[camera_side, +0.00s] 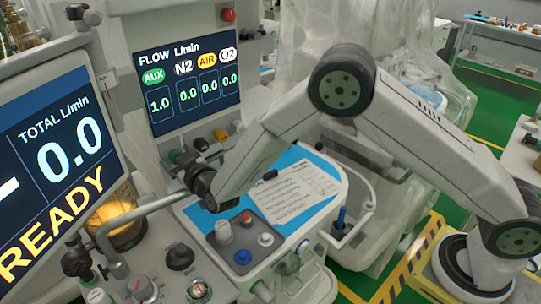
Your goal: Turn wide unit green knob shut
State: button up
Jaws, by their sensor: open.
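The wide unit carries a flow screen (187,78) that reads AUX 1.0 in green, with N2, AIR and O2 at 0.0. A row of knobs sits below the screen. The green knob (175,156) is at the left end of that row. My gripper (187,166) is at the end of the arm that reaches in from the right. It is open, just below and beside the green knob. The dark fingers overlap the knob area, and I cannot tell whether they touch it or stand around it.
Black (201,144), yellow (220,135) and white (237,127) knobs sit close to the right of the green one. Below is a blue worktop with a paper sheet (296,190) and a grey control box (243,237). A silver pipe (140,212) and the READY screen (55,165) stand at left.

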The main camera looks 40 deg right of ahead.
grip_shut()
jog(key=shift+m, duration=0.4)
jog(key=m, duration=0.3)
jog(key=shift+m, duration=2)
grip_release()
